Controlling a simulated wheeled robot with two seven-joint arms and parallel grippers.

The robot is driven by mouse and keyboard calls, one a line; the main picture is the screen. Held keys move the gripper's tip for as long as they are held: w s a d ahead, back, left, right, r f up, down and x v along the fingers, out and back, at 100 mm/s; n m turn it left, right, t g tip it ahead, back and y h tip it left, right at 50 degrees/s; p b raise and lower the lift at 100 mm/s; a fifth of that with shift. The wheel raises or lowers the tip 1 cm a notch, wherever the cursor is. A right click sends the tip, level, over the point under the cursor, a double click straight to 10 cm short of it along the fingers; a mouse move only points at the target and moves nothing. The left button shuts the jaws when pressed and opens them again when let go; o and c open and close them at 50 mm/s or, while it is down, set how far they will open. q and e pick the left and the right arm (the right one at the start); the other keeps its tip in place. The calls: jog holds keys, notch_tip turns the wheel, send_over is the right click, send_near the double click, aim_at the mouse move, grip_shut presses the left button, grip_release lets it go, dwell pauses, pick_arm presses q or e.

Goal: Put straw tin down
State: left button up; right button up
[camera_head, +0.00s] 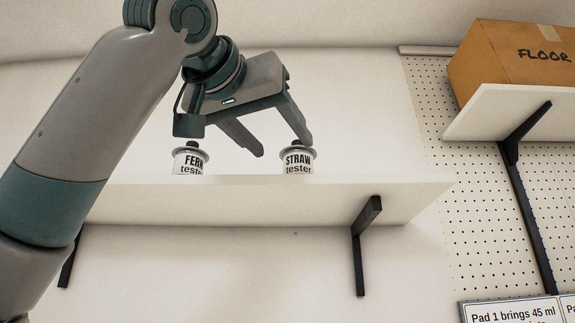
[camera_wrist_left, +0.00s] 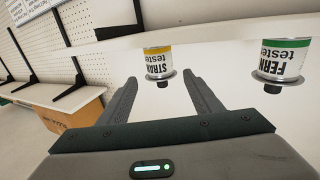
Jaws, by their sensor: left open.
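The straw tin (camera_head: 297,161), a small white tin labelled "STRAW tester" with a dark knob on its lid, stands upright on the white wall shelf (camera_head: 300,197). My left gripper (camera_head: 283,147) is open just above it. In the left wrist view, which is upside down, the straw tin (camera_wrist_left: 158,62) shows a yellow band. There its knob lies between the open fingertips (camera_wrist_left: 160,82), with a gap on each side. The tin's base is partly hidden by the shelf edge in the head view. My right gripper is not in view.
A similar fern tin (camera_head: 189,162) with a green band stands to the left on the same shelf. A cardboard box (camera_head: 515,62) marked "FLOOR" sits on a higher shelf (camera_head: 490,115) at the right. Shelf room is free between the tins and right of the straw tin.

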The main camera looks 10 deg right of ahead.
pick_arm(q)
jog(key=shift+b+v, duration=0.5)
jog(key=shift+v, duration=0.95)
jog(key=shift+w, duration=0.1)
